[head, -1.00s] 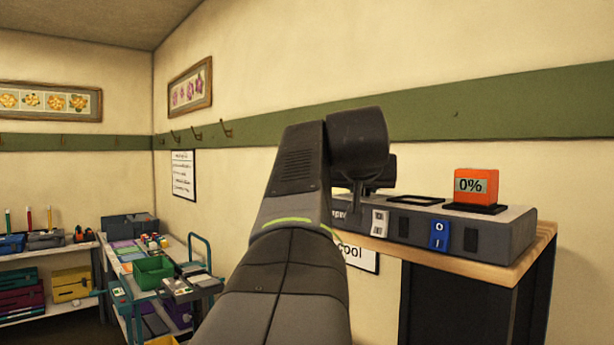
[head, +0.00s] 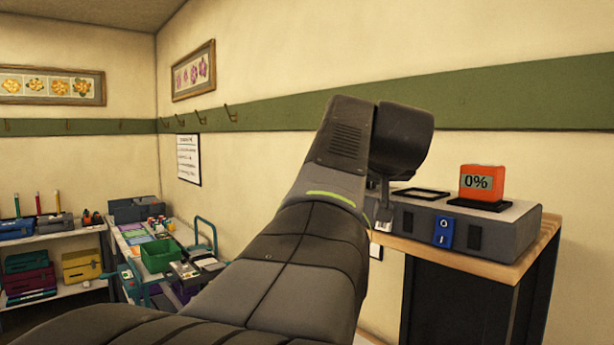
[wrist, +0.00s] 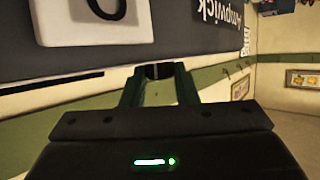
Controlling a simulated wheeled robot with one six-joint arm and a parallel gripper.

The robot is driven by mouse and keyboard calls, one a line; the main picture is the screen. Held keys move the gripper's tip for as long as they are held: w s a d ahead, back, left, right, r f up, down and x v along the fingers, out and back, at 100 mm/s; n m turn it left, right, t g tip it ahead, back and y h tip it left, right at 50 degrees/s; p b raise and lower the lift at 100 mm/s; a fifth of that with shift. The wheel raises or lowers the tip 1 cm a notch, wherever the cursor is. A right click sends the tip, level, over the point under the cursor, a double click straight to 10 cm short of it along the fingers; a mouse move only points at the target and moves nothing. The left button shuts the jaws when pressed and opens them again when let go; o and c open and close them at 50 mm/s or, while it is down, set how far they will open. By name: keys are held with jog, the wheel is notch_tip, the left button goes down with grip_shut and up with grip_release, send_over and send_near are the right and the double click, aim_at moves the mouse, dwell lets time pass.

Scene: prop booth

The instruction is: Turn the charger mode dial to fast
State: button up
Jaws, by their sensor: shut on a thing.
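In the head view my arm hides the dial, and only a bit of my gripper (head: 384,212) shows.
An orange battery block (head: 482,182) reading 0% stands on the charger's right pad; an empty black frame (head: 420,194) lies left of it. A blue switch (head: 443,231) is on the front. Crowded shelves (head: 70,232) and a green bin (head: 160,256) stand at the left.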

jog(key=o, duration=1)
jog(key=b+v, duration=0.2)
jog(key=v, duration=1.1)
jog(key=shift+s+r+b, duration=0.25)
jog(key=shift+s+b, duration=0.15)
jog(key=shift+w, duration=0.15)
jog(key=p+x, duration=0.2)
jog(key=x, duration=1.1)
jog(key=shift+w+f+p, duration=0.3)
jog(key=shift+p, duration=0.1)
jog(key=shift+s, duration=0.1)
